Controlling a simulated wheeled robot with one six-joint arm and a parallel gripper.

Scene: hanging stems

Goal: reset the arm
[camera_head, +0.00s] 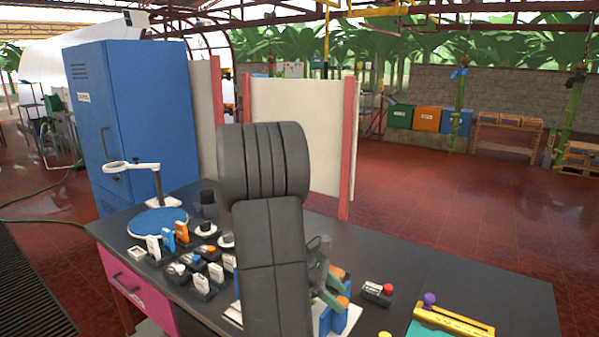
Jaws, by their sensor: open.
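The dark grey links of my arm (268,235) rise up the middle of the head view and hide part of the workbench.
The dark workbench (440,272) carries several small devices at left, a magnifier lamp (157,180), a red-buttoned box (378,292) and a yellow tool (453,319). A blue cabinet (135,115) and white panel (295,130) stand behind. The red floor at right is open.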

